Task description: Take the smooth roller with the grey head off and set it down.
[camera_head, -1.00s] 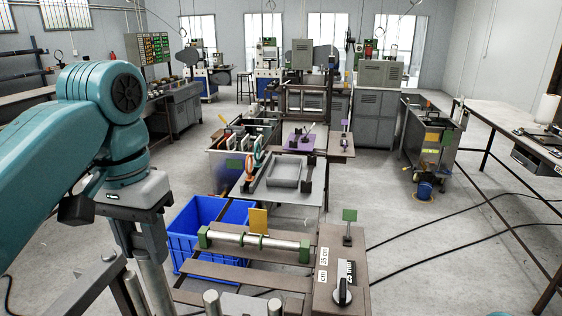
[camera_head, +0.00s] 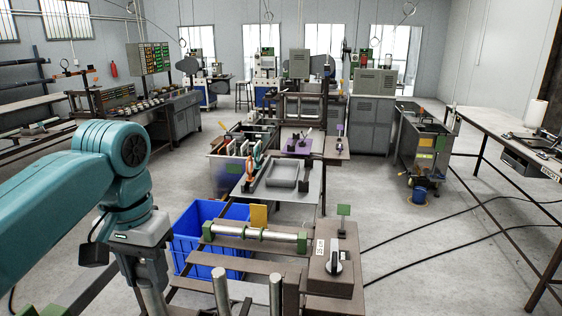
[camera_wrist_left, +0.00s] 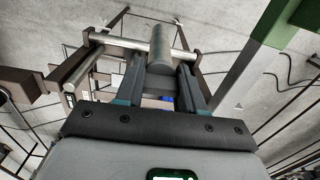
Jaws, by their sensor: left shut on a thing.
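My left gripper (camera_wrist_left: 163,75) is shut on a plain grey cylinder (camera_wrist_left: 160,46), which looks like the smooth roller. In the left wrist view the cylinder sits between the two dark fingers and extends away from the palm. In the head view the left gripper hangs at the lower left, its fingertips cut off or hidden. Two upright metal rods (camera_head: 221,290) (camera_head: 276,294) stand to its right, near the bottom edge. I cannot tell from their colour which head they carry. My right gripper is not in view.
A horizontal steel roller with green collars (camera_head: 262,234) lies on the brown frame beyond. A blue crate (camera_head: 196,262) stands left of it. A control box with a dial (camera_head: 335,262) is at the right. In the wrist view a bright steel tube (camera_wrist_left: 84,68) runs close by.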

